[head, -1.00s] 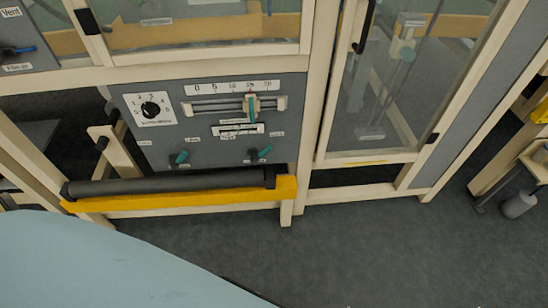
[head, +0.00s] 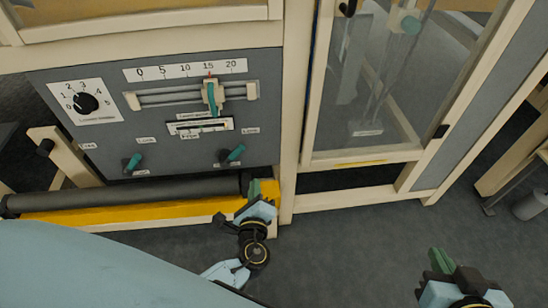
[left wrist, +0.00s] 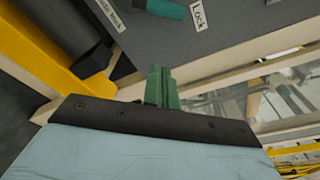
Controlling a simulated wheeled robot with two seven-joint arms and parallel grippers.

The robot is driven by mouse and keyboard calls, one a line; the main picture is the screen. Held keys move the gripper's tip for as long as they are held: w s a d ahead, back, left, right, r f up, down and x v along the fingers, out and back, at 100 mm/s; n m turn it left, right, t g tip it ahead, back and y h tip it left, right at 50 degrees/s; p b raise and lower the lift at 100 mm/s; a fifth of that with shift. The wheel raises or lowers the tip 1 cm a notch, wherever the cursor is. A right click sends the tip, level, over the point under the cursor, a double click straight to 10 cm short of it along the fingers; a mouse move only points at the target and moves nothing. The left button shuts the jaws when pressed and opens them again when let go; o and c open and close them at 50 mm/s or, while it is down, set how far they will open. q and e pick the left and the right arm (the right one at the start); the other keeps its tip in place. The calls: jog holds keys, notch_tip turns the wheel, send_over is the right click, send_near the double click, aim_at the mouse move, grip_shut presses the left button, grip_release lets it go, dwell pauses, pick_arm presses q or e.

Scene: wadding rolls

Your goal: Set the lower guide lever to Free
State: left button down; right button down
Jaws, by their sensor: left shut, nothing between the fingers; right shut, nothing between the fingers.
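The grey panel (head: 60,125) carries two teal levers, a left one (head: 132,163) and a right one (head: 233,155). Both handles tilt up to the right, toward their right-hand labels. I cannot read which is the lower guide lever. In the left wrist view, a teal handle (left wrist: 165,9) lies at the top edge, left of a "Lock" label (left wrist: 198,17). My left gripper (head: 254,188) is shut and empty, below the right lever by the roller's right end; its green fingers (left wrist: 162,88) show apart from the handle. My right gripper (head: 441,260) is shut and empty, over the floor.
A dark roller (head: 130,193) and yellow bar (head: 140,213) run below the panel. Above the levers are a dial (head: 86,102) and a slider (head: 211,95) on a scale. A glazed door (head: 370,90) stands to the right. Open floor (head: 350,240) lies in front.

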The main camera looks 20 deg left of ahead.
aim_at(232, 154)
jog(key=shift+r, duration=0.1)
